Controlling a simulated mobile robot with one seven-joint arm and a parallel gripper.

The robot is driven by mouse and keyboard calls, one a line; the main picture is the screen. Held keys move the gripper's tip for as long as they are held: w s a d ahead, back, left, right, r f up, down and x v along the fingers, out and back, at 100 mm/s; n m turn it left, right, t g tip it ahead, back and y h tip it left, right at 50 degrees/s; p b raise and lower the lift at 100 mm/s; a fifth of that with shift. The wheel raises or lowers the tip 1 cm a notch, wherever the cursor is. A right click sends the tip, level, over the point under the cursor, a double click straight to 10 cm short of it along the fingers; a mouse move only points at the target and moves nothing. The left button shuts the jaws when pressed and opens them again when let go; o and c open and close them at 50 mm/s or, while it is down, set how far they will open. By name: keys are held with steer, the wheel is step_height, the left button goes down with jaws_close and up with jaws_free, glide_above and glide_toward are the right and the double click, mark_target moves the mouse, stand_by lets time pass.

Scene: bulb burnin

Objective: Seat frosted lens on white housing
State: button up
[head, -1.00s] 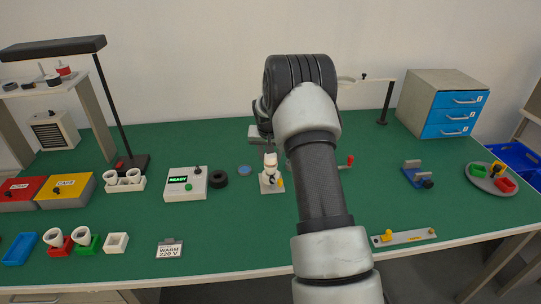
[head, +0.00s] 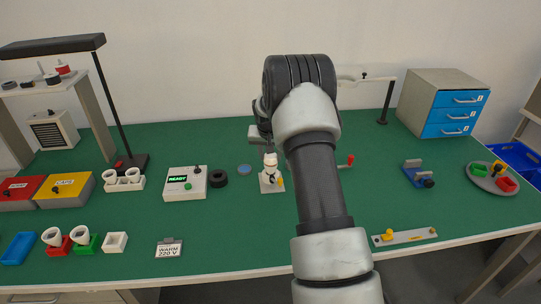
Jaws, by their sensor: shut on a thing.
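A white housing (head: 270,174) stands upright in a small pale fixture near the middle of the bench, with a yellow part at its right side. A paler rounded top shows at its upper end, but I cannot tell whether this is a separate lens. My gripper (head: 262,137) is just above and behind the housing, partly covered by my arm. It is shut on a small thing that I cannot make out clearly. I cannot tell whether that thing touches the housing. I cannot pick out the frosted lens with certainty.
A READY tester (head: 185,183), a black ring (head: 218,179) and a blue disc (head: 244,169) lie left of the housing. White cups in holders (head: 124,181) stand farther left. Right of my arm are a blue clamp (head: 418,174) and a round tray (head: 480,183). Green bench in front is mostly clear.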

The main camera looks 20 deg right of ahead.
steer(key=shift+f+b, duration=0.3)
steer(key=shift+f, duration=0.1)
steer(key=o, duration=1.1)
steer(key=shift+r, duration=0.1)
steer(key=v, duration=1.7)
steer(key=shift+s+r, duration=0.1)
steer(key=shift+s, duration=0.05)
